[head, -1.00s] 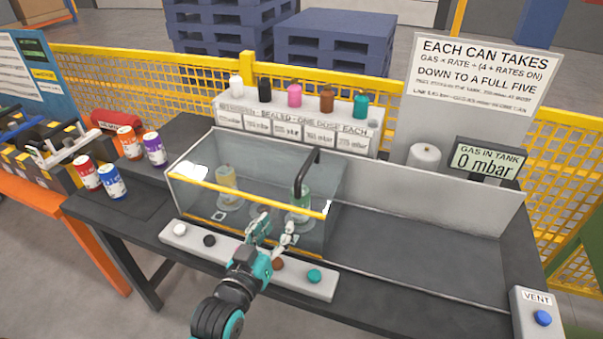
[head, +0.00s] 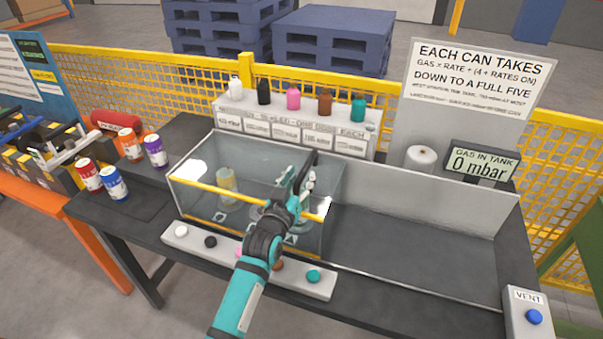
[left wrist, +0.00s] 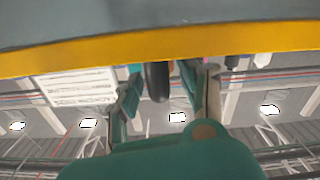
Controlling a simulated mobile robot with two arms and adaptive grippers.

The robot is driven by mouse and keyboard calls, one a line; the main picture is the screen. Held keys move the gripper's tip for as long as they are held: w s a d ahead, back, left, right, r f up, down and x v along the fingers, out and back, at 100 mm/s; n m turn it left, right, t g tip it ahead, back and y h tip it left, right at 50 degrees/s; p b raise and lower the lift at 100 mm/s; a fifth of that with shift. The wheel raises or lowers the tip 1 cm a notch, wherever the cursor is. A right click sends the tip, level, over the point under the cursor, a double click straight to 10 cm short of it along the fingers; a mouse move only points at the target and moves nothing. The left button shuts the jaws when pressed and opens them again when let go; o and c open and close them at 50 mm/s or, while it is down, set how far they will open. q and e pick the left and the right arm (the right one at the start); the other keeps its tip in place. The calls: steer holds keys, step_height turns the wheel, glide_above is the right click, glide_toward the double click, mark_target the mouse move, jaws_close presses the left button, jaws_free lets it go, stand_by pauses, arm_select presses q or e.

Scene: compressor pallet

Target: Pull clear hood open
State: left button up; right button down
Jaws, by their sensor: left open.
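The clear hood (head: 250,155) is a glass-like box with a yellow front edge (head: 225,189), sitting on the dark bench. It looks closed. Its black handle (head: 315,159) stands at the right part of the top. My left gripper (head: 300,180) is open, its fingers at the handle and partly hiding it. In the left wrist view, the dark handle (left wrist: 157,82) shows between the two open fingers (left wrist: 164,88), below the hood's yellow edge (left wrist: 90,55). I cannot tell whether the fingers touch it. A yellowish can (head: 226,182) stands inside the hood. My right gripper is not in view.
A strip with several coloured buttons (head: 181,231) lies in front of the hood. Several small bottles (head: 293,97) stand on a rack behind it. Cans (head: 89,175) stand at left. A gas display (head: 483,164) reads 0 mbar. The bench (head: 420,250) right of the hood is clear.

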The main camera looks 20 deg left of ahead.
arm_select(q)
steer(key=shift+w, duration=0.7)
jaws_close()
